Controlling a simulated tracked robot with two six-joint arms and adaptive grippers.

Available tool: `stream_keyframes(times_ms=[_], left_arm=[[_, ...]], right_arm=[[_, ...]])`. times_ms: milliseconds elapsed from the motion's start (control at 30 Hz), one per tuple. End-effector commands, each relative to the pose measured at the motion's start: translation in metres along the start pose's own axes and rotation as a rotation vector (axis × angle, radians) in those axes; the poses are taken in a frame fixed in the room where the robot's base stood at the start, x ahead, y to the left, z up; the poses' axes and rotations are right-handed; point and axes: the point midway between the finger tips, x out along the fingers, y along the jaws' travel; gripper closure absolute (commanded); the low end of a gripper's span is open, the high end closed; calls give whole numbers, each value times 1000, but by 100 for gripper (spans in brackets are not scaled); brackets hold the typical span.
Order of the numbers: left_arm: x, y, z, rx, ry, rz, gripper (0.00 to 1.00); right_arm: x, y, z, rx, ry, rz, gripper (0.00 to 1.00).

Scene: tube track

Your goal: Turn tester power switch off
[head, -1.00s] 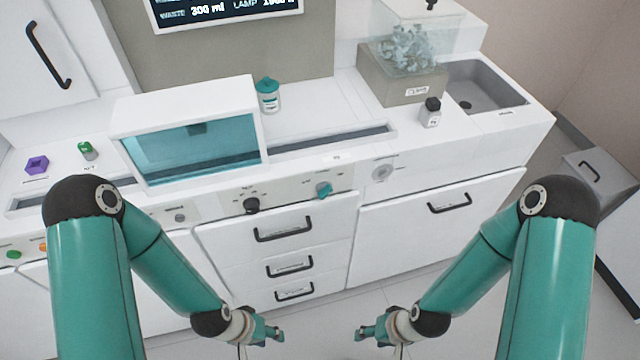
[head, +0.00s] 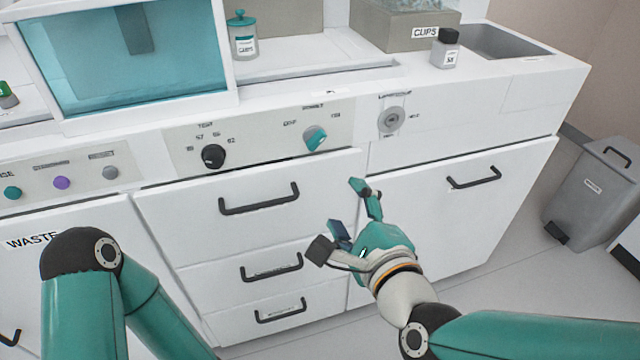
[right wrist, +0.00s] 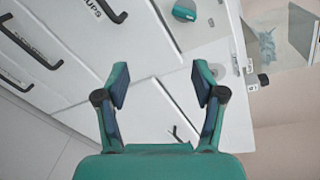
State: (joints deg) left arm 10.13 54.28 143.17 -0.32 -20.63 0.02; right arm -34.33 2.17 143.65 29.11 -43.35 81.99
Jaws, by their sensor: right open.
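A teal rotary knob (head: 315,137) sits on the front panel, with small labels around it that I cannot read surely. It also shows at the top of the right wrist view (right wrist: 184,13). A black knob (head: 213,156) with number marks is to its left. A round grey dial (head: 391,119) is to its right. I cannot tell for certain which is the tester power switch. My right gripper (head: 342,214) is open and empty, below the teal knob and in front of the drawers; its two fingers show apart in the right wrist view (right wrist: 158,83). My left gripper is out of view.
Drawers with black handles (head: 260,200) lie below the panel, and a cabinet door (head: 450,215) is to their right. Coloured buttons (head: 62,183) are at the left. A glass-fronted box (head: 130,65), a jar (head: 242,38) and a small bottle (head: 445,50) stand on the counter.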

Motion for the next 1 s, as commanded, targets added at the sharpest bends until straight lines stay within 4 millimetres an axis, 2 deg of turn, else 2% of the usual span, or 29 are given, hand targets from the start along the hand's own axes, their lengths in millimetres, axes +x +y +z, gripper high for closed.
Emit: stream_keyframes(times_ms=[33,100,233,367,567,1000], left_arm=[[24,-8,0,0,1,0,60],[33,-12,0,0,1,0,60],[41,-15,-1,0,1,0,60],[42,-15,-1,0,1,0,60],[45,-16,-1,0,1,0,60],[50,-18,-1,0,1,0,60]], right_arm=[[-7,5,1,76,-30,-47,31],[-16,-2,7,166,-57,-89,31],[-26,-11,14,267,-91,-131,31],[-23,-16,16,297,-99,-142,31],[4,-19,17,296,-96,-141,31],[96,-33,24,295,-96,-138,31]])
